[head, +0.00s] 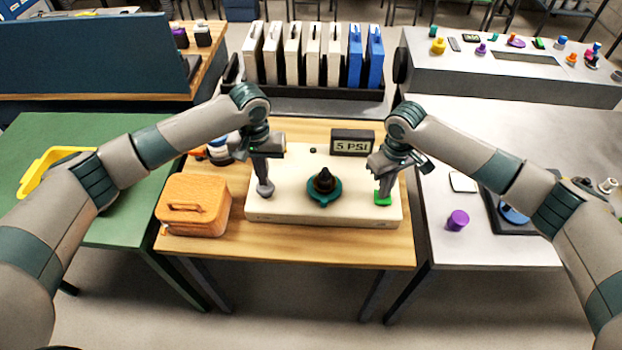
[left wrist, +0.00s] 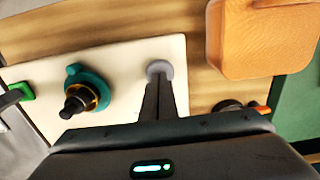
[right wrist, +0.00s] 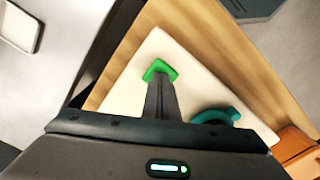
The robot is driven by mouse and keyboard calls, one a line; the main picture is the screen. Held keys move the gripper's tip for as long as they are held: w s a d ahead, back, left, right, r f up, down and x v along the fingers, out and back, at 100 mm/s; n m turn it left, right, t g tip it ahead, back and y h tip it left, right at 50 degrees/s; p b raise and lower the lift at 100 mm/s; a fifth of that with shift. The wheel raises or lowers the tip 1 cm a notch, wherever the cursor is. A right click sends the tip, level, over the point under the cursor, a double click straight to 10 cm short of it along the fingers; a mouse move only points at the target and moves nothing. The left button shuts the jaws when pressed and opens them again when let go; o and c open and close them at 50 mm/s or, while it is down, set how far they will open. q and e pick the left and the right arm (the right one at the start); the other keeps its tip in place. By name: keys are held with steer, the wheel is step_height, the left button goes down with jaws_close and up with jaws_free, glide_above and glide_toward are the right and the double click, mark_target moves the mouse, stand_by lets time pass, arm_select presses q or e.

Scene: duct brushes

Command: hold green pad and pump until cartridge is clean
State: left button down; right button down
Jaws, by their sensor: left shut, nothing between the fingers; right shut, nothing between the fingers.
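A cream base (head: 290,215) lies on the wooden table. In its middle sits a black cartridge (head: 324,180) in a teal ring holder (head: 322,198). My right gripper (head: 383,192) points down, shut, with its tips at the green pad (head: 382,199) on the base's right side. The pad also shows under the fingertips in the right wrist view (right wrist: 159,70). My left gripper (head: 265,188) is shut and points down at a grey round knob (left wrist: 159,68) on the base's left side. The fingers partly cover both pad and knob. A display (head: 352,142) behind the base reads 5 PSI.
An orange box (head: 194,205) with a handle stands left of the base. A purple cylinder (head: 457,220) is on the grey table at right. A yellow tray (head: 48,165) lies on the green table. A rack of white and blue panels (head: 313,55) stands behind.

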arm_select(q)
steer(key=shift+f, duration=0.2)
steer(key=shift+f, duration=0.95)
steer(key=shift+r, duration=1.15)
steer(key=shift+f, duration=0.25)
